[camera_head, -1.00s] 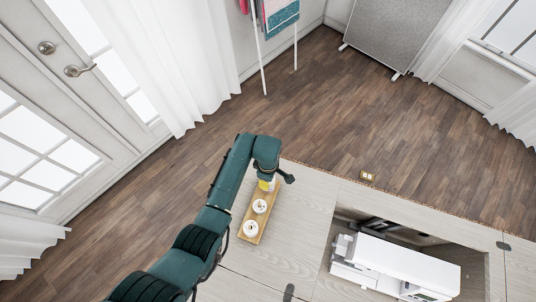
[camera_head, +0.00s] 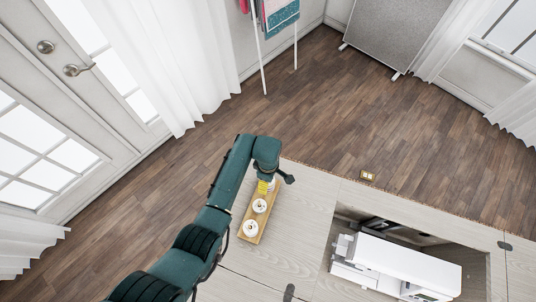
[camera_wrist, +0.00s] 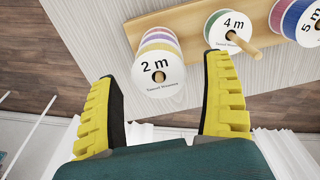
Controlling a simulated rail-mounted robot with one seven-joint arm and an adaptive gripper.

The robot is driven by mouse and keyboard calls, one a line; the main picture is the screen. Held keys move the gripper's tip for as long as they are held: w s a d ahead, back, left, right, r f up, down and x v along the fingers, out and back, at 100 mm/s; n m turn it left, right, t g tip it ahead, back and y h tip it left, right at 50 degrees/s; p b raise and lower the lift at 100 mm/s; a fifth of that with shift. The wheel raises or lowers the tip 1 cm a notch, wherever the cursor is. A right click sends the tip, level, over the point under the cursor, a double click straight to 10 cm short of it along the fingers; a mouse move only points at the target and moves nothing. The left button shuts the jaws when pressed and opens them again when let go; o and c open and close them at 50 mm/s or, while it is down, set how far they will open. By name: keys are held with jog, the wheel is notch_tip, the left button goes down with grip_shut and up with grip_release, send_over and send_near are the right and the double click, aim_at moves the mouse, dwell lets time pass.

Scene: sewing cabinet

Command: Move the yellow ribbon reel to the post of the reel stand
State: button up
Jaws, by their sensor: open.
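The reel stand is a wooden board (camera_head: 246,238) on the cabinet top; it also shows in the wrist view (camera_wrist: 192,21). In the wrist view, a stack of ribbon reels labelled "2 m" (camera_wrist: 157,66) shows yellow and purple bands, with a post end in its centre hole. My gripper (camera_wrist: 161,68) is open, with one yellow finger on each side of this stack and gaps visible. It also shows in the head view (camera_head: 266,187), over the board's far end.
A "4 m" reel (camera_wrist: 228,28) with a wooden post sticking out stands beside the stack, close to my right finger. A "5 m" reel (camera_wrist: 309,28) is further right. A white sewing machine (camera_head: 400,264) sits in the cabinet opening. The pale top right of the board is clear.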

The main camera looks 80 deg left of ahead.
notch_tip(320, 180, up, 12)
dwell(0.3)
dwell(0.5)
